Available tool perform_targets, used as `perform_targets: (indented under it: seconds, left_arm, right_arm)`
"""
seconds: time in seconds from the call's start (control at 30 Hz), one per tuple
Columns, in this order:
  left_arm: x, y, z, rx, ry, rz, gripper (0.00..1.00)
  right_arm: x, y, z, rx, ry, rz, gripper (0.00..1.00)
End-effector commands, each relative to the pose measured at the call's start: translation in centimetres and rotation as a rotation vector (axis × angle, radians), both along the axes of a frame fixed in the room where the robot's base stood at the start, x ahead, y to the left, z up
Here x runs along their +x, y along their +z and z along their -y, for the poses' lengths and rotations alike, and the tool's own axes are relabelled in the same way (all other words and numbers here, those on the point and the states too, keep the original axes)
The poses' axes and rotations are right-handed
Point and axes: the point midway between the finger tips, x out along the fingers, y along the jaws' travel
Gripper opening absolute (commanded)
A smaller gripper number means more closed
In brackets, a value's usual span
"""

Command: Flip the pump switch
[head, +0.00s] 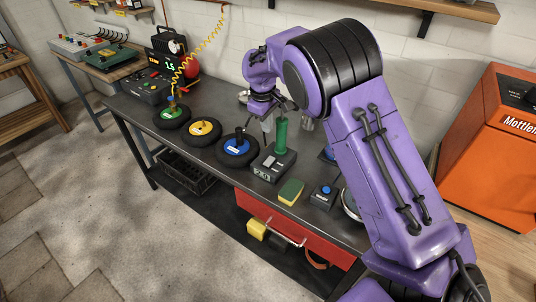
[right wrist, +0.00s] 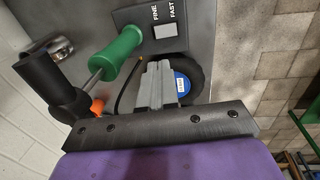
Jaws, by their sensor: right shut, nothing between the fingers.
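A dark box (head: 272,164) with a lit "2.0" display and a pale rocker switch stands mid-bench in the head view. In the right wrist view a pale rocker (right wrist: 163,31) marked FINE and FAST sits on a dark box top. I cannot tell which control is the pump switch. My right gripper (right wrist: 157,68) is shut and empty, with its fingertips short of the rocker in the picture. A green handle (right wrist: 116,54) on a metal shaft is beside it; a green upright handle (head: 280,135) shows by the box in the head view. My left gripper is out of view.
On the bench (head: 237,88) are a green-hubbed wheel (head: 171,114), yellow-hubbed wheel (head: 205,129) and blue-hubbed wheel (head: 237,149). A sponge (head: 291,192) and blue-button box (head: 324,195) lie toward the front. A device with a "1.5" display (head: 171,64) stands at the far end.

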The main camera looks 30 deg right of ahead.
Motion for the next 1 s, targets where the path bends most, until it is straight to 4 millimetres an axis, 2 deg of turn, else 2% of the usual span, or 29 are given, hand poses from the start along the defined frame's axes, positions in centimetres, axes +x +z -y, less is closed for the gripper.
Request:
perform_targets:
  seconds: [0.17, 0.27, 0.7, 0.9, 1.0]
  left_arm:
    - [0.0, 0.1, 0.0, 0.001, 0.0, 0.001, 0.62]
    - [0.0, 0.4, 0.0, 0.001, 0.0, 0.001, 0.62]
    - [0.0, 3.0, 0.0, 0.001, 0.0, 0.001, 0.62]
    - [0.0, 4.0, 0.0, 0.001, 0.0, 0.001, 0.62]
    - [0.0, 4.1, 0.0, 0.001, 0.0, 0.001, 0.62]
  right_arm:
    - [0.0, -0.2, 0.1, 0.001, 0.0, -0.001, 0.0]
    - [0.0, -1.3, 0.1, 0.0, 0.0, -0.003, 0.0]
    - [0.5, -10.3, 1.2, -0.001, 0.002, -0.004, 0.0]
    - [0.8, -13.0, 1.6, -0.001, 0.003, -0.001, 0.0]
    - [0.8, -13.7, 1.6, 0.0, 0.003, 0.001, 0.0]
